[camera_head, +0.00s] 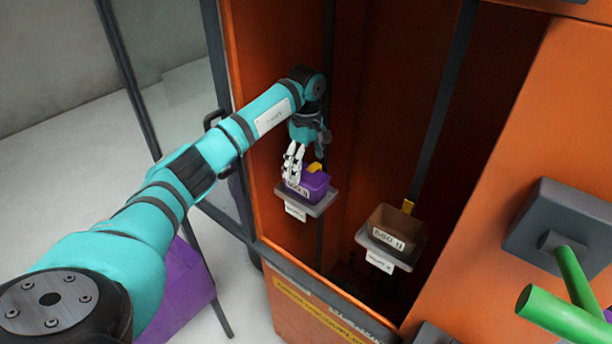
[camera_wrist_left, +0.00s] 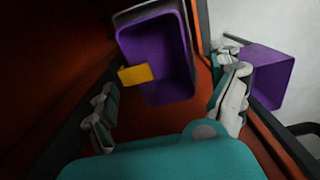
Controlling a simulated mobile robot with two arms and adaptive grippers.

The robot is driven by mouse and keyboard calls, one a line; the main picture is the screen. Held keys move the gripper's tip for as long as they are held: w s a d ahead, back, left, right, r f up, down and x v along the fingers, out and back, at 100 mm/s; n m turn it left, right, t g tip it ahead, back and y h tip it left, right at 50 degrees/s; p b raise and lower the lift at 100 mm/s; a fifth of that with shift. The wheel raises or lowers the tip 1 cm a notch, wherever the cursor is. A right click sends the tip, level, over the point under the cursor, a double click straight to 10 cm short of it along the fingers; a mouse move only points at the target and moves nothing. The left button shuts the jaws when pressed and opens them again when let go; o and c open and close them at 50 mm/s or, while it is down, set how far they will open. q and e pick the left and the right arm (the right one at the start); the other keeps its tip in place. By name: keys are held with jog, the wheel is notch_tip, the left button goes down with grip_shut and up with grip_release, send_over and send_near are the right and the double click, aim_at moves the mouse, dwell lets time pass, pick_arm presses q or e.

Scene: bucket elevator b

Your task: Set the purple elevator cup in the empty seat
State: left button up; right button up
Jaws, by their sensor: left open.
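The purple elevator cup (camera_head: 312,185) sits on a grey seat (camera_head: 318,208) on the left belt inside the orange cabinet. My left gripper (camera_head: 293,172) is just above the cup, at its left side in the head view. In the left wrist view the cup (camera_wrist_left: 158,62) shows from above, with its yellow tab, beyond the spread fingers of the open gripper (camera_wrist_left: 168,100). The fingers look apart from the cup there. A brown cup (camera_head: 394,230) sits on another grey seat to the right. My right gripper is not in view.
The orange cabinet wall (camera_head: 265,150) and a glass door (camera_head: 165,60) stand close to my left arm. A purple bin (camera_head: 180,285) stands on the floor at lower left. A green handle (camera_head: 560,300) juts out at right.

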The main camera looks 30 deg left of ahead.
pick_arm(q)
notch_tip(320, 180, up, 9)
jog(key=b, duration=0.2)
jog(key=shift+b, duration=0.4)
jog(key=shift+f, duration=0.1)
